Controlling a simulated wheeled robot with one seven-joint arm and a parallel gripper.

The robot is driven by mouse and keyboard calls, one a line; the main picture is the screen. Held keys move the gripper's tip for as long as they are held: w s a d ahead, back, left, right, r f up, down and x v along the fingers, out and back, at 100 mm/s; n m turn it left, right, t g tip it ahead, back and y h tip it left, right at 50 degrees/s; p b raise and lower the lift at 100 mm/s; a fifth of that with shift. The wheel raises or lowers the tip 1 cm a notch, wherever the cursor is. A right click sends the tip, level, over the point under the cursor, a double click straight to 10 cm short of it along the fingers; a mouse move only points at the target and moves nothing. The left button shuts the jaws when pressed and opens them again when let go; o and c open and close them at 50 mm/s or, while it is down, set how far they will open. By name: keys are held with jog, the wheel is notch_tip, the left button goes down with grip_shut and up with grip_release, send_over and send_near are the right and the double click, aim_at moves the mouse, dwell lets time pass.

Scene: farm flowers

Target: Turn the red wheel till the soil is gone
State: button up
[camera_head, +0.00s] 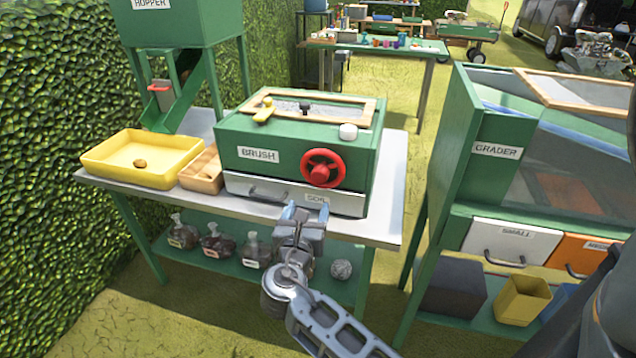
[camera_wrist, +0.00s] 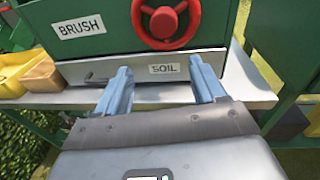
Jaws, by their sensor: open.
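The red wheel (camera_head: 323,168) is on the front of the green brush box (camera_head: 300,142), right of its BRUSH label. It also shows at the top of the wrist view (camera_wrist: 166,20), partly cut off. Below it is a grey drawer (camera_head: 285,192) labelled SOIL, which looks shut. My gripper (camera_head: 306,208) is in front of the drawer, below and a little left of the wheel in the head view. In the wrist view its two blue fingers (camera_wrist: 160,84) are apart with nothing between them. Whether soil lies in the box cannot be told.
A yellow tray (camera_head: 112,160) with a small brown item and a wooden box (camera_head: 201,172) stand left on the table (camera_head: 393,190). A hopper (camera_head: 180,22) rises behind. The grader (camera_head: 530,150) stands at right. Several jars (camera_head: 217,240) sit on the lower shelf.

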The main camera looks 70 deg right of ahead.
aim_at(318, 178)
jog(key=shift+g+h, duration=0.6)
jog(key=shift+g, duration=0.1)
jog(key=d, duration=0.3)
jog(key=d+r, duration=0.1)
jog(key=d, duration=0.1)
jog(key=d+r, duration=0.1)
jog(key=d, duration=0.2)
jog(key=shift+w+d+r+p, duration=0.15)
jog(key=shift+w+d+p, duration=0.15)
jog(key=shift+w+p, duration=0.1)
jog(key=shift+d, duration=0.55)
jog(key=shift+w, duration=0.1)
jog(key=c, duration=1.1)
jog(key=shift+o, duration=0.2)
